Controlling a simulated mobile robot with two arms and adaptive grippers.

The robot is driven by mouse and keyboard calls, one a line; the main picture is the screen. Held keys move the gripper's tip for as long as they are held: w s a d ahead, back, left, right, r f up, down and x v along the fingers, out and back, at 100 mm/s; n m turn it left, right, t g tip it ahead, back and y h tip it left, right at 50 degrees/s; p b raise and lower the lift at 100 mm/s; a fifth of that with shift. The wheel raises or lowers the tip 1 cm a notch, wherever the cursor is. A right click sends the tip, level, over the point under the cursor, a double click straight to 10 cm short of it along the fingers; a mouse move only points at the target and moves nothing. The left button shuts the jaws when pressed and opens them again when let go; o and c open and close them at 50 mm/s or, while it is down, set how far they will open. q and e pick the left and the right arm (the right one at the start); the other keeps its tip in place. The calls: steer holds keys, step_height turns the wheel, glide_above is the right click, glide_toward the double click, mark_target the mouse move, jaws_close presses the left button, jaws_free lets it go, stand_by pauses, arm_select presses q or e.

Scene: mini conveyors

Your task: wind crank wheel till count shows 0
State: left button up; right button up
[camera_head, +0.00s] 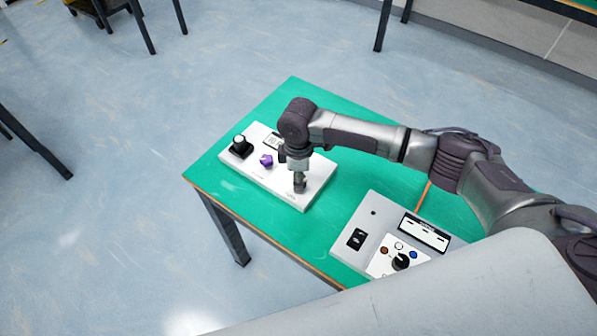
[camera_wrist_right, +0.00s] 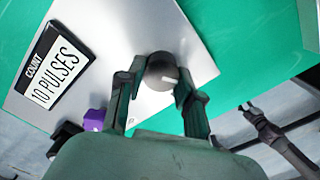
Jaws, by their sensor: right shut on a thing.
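A white control box (camera_head: 282,187) lies on the green table. Its count display (camera_wrist_right: 58,66) reads "10 PULSES" in the right wrist view; it is small and partly covered in the head view. A dark round knob with a white mark, the crank wheel (camera_wrist_right: 161,72), stands on the box's face. My right gripper (camera_head: 299,184) points down over the near right end of the box. In the right wrist view its two fingers (camera_wrist_right: 158,90) are shut on the crank wheel, one on each side. My left gripper is not in view.
On the same box are a purple knob (camera_head: 266,160) and a black joystick (camera_head: 240,147). A second grey box (camera_head: 373,212) with a switch, a display and a dial stands to the right. Bare green tabletop (camera_head: 345,172) lies between the two boxes.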

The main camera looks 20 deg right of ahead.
steer(key=n+p, duration=0.2)
steer(key=n, duration=0.1)
steer(key=shift+s+r+n, duration=0.1)
steer(key=shift+r+n, duration=0.05)
steer(key=shift+n, duration=0.15)
steer(key=shift+n+p, duration=0.55)
steer(key=shift+n, duration=1.25)
steer(key=o, duration=1.2)
steer(key=shift+c, duration=0.2)
step_height(320, 180, up, 12)
